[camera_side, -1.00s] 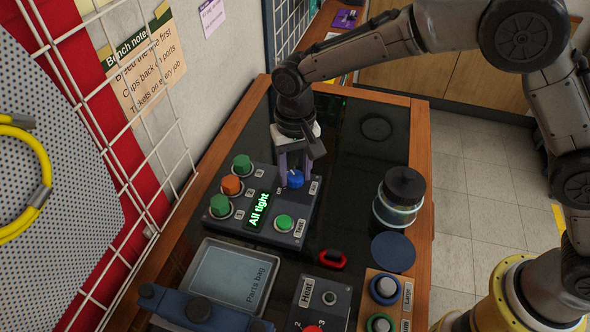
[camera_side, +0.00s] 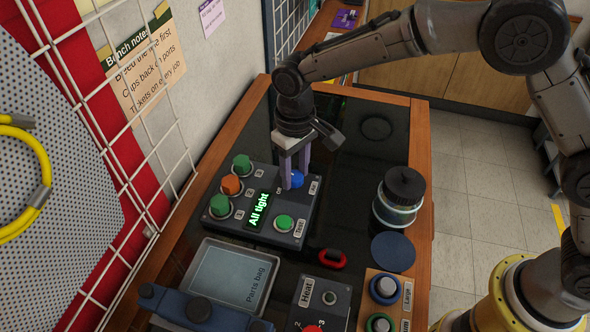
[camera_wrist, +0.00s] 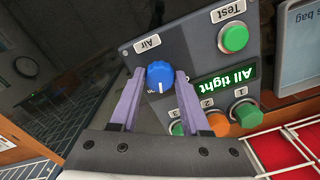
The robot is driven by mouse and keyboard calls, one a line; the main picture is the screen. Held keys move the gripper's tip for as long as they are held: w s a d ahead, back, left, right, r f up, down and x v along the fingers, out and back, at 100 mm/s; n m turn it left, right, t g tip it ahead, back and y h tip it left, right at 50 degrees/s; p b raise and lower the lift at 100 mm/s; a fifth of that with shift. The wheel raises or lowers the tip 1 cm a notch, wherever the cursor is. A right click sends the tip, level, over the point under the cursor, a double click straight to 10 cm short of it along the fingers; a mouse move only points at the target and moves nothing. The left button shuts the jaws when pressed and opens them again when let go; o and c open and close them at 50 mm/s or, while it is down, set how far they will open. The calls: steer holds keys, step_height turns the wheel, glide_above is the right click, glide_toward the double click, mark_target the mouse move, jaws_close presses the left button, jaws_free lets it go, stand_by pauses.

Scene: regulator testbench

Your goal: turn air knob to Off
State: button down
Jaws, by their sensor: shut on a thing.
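The blue air knob (camera_side: 297,180) sits on the dark control box (camera_side: 265,228) and also shows in the wrist view (camera_wrist: 160,75). A white pointer line on its face points toward the bottom of the wrist picture, beside small lettering partly hidden by a finger. The "Air" label (camera_wrist: 147,43) is beyond the knob there. My gripper (camera_side: 295,184) has its two purple fingers down on either side of the knob, shut on it. The fingertips (camera_wrist: 160,76) flank the knob's sides.
A clear jar with a dark lid (camera_side: 400,197) stands to the right. A red ring-like clip (camera_side: 332,258) and a parts tray (camera_side: 231,276) lie nearer.

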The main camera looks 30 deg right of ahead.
mark_target(295, 175)
steer(key=n, duration=0.6)
steer(key=shift+r+n, duration=0.1)
steer(key=shift+n, duration=0.2)
steer(key=n, duration=0.6)
stand_by(0.4)
steer(key=shift+c, duration=1.9)
jaws_free()
step_height(295, 175, up, 14)
